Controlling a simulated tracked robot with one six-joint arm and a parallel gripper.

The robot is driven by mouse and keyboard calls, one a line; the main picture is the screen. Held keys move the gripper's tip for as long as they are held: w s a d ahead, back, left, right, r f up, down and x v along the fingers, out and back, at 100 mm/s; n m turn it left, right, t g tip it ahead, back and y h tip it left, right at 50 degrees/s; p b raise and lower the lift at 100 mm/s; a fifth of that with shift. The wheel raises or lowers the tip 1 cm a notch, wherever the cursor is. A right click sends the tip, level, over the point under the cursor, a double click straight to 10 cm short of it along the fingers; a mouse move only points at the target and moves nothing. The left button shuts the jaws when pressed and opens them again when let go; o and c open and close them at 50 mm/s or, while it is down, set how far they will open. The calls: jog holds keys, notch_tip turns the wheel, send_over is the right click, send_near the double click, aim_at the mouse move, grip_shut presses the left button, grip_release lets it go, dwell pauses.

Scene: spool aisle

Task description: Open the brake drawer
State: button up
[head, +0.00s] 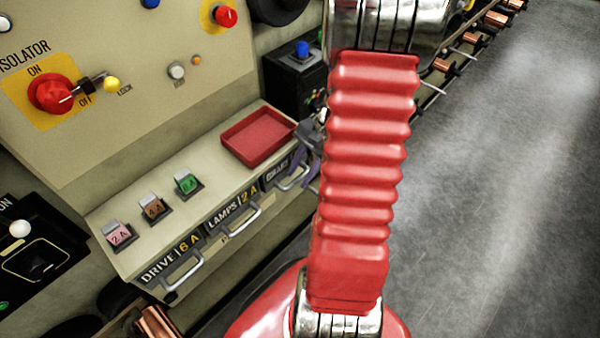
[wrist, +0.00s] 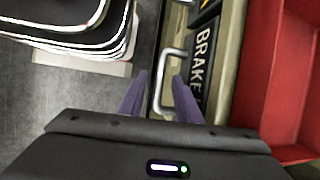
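The brake drawer (wrist: 203,72) shows in the wrist view as a dark label strip reading BRAKE on a beige front. Its silver bar handle (wrist: 157,92) stands out to the left of the label. My gripper (wrist: 160,75) is open, with one purple finger on each side of the handle; I cannot tell whether either finger touches it. In the head view, the brake drawer's label (head: 276,172) is at the right end of the drawer row, partly hidden by my gripper and arm. The drawer looks shut, level with its neighbours.
The LAMPS drawer (head: 232,208) and DRIVE drawer (head: 172,262) sit to the left in the same row. Above them are a red tray (head: 258,138) and several coloured fuses. An isolator panel (head: 130,80) rises behind. Open grey floor (head: 500,200) lies to the right.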

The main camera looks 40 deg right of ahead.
jog(key=shift+f, duration=0.1)
jog(key=shift+c, duration=0.4)
grip_shut()
